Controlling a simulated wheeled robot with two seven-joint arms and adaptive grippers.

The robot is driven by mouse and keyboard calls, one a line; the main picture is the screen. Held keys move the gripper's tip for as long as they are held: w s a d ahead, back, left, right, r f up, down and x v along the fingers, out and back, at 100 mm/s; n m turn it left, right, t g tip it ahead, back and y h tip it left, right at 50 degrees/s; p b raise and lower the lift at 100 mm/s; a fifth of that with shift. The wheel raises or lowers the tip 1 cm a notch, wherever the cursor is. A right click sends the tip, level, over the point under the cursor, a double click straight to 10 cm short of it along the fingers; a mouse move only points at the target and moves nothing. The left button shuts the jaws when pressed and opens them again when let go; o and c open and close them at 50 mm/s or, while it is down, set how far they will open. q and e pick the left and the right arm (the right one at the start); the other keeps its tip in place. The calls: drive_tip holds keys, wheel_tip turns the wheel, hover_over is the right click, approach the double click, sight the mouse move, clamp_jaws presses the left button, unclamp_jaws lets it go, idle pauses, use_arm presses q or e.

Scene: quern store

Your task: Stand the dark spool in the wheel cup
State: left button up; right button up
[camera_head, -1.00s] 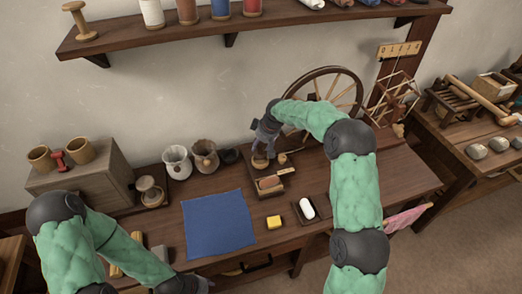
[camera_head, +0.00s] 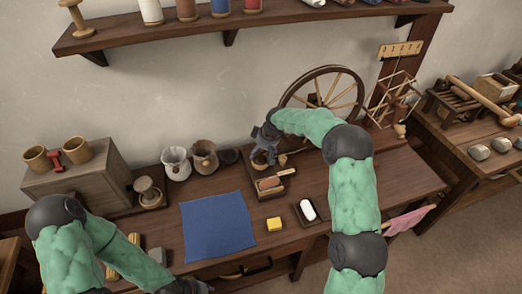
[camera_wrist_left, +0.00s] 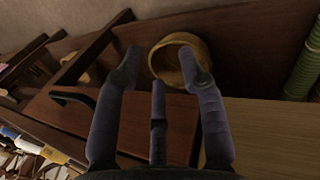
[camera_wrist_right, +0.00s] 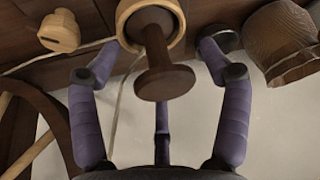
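The dark spool (camera_wrist_right: 163,65) shows in the right wrist view. It stands with its far end inside the light-rimmed wheel cup (camera_wrist_right: 178,12), its near flange clear of the rim. My right gripper (camera_wrist_right: 158,55) is around the spool, with its fingers spread and visible gaps on both sides. In the head view my right gripper (camera_head: 265,153) is low over the back of the bench, left of the spinning wheel (camera_head: 325,90), and largely hides the spool and cup. My left gripper (camera_wrist_left: 160,65) has its fingers apart and nothing between them; a round wooden cup lies beyond.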

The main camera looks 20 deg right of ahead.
drive_tip(key=shift+r, duration=0.25)
drive_tip(key=p+v, duration=0.4)
drive_tip(key=v, duration=0.8)
drive_tip(key=shift+p, duration=0.35)
